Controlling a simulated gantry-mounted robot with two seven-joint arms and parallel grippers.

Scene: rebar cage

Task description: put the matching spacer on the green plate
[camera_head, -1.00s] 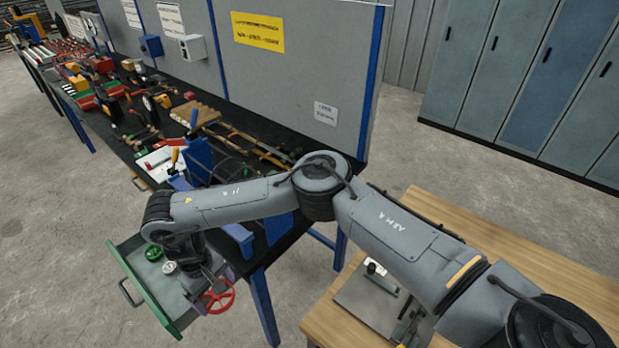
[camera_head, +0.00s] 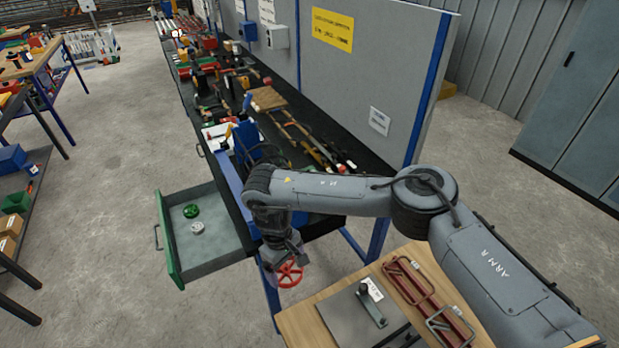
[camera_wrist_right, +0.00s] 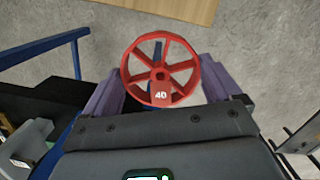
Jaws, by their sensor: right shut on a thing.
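My right gripper (camera_head: 287,262) is shut on a red wheel-shaped spacer (camera_head: 289,275). It holds the spacer in the air between the open drawer and the wooden table. In the right wrist view the red spacer (camera_wrist_right: 160,96) has several spokes and a tag reading "40", and sits between the two purple fingers. A green spacer (camera_head: 191,210) and a pale grey spacer (camera_head: 197,228) lie in the open drawer. I cannot make out a green plate in either view. My left gripper is not in view.
The open drawer (camera_head: 170,245) has a green front and sticks out from the black workbench (camera_head: 225,175). The wooden table (camera_head: 300,328) at the bottom carries a grey plate (camera_head: 340,318) with a clamp-like part and red bars with handles (camera_head: 415,285). The grey panel stands behind the bench.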

